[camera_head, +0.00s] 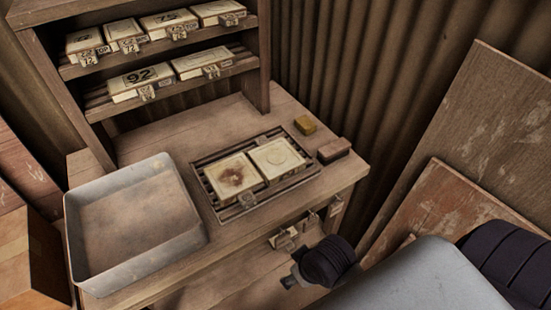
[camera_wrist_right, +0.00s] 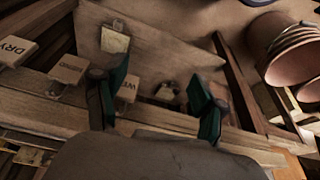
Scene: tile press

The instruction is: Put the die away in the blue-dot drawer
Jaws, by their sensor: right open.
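I cannot single out the die for sure. On the bench, a slatted rack (camera_head: 213,197) holds a cream plate with a rusty stain (camera_head: 235,176) and a paler plate with a round mark (camera_head: 277,158). A cream block with a metal clasp (camera_head: 285,240) shows below the bench's front edge; a similar cream piece (camera_wrist_right: 115,40) lies on a board in the right wrist view. I see no blue dot or drawer clearly. My right gripper (camera_wrist_right: 160,105) is open with nothing visible between its green-padded fingers, below the bench front. My left gripper is out of view.
An empty-looking grey metal tray (camera_head: 160,165) stands at the bench's left. A yellow block (camera_head: 305,124) and brown block (camera_head: 334,150) lie right of the rack. Numbered cream boxes (camera_head: 140,82) fill the shelves. Wooden tags (camera_wrist_right: 68,70) and terracotta pots (camera_wrist_right: 290,50) flank the gripper.

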